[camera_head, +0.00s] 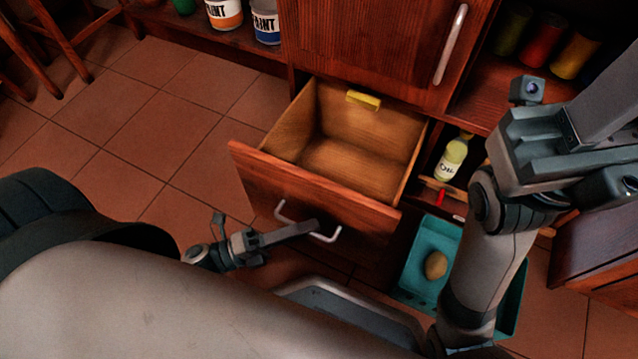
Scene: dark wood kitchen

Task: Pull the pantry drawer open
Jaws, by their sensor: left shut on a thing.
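The pantry drawer is a wooden drawer (318,196) in the middle of the view. It stands well out from the cabinet, and its pale inside shows. Its silvery bar handle (284,213) is on the front face. My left gripper (314,228) is shut on the handle, with its arm reaching in from the lower left. The far finger and part of the handle are hidden. My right gripper (560,140) is close to the camera at the right, apart from the drawer. Its fingertips run out of the frame, so its opening does not show.
A small yellow object (363,99) is at the drawer's back. A closed cabinet door (375,45) is above. A bottle (452,158) stands in a compartment right of the drawer. A teal bin (415,272) holding a potato-like item (436,265) is below right. Tiled floor (160,135) is clear at left.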

